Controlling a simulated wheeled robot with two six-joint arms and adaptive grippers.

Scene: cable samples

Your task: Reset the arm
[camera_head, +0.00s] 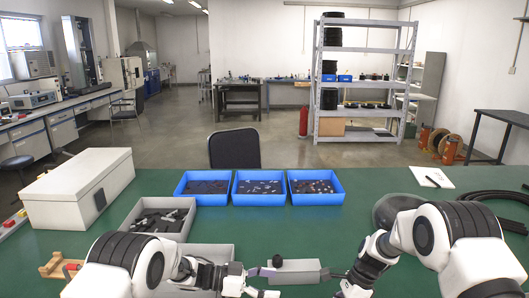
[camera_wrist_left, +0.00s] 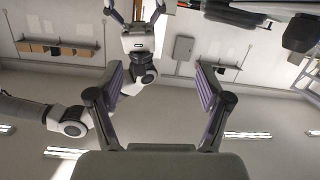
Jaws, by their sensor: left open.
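My left gripper (camera_head: 266,283) reaches in from the left, low in the head view, over the front of the green table. In the left wrist view its two purple-padded fingers (camera_wrist_left: 161,88) stand wide apart with nothing between them. My right arm (camera_head: 440,240) comes in from the right in the head view, its wrist bent down toward the front edge. In the left wrist view the right gripper (camera_wrist_left: 135,14) shows at the top, its fingers spread apart. In the head view, the right fingertips are small and partly cut off.
A grey block with a dark knob (camera_head: 297,266) lies between the two grippers. Grey bins (camera_head: 190,212) and a white box (camera_head: 78,187) stand on the left. Three blue trays (camera_head: 260,200) line the far edge. Black cable (camera_head: 495,197) and a notepad (camera_head: 431,177) are on the right. Mid-table is clear.

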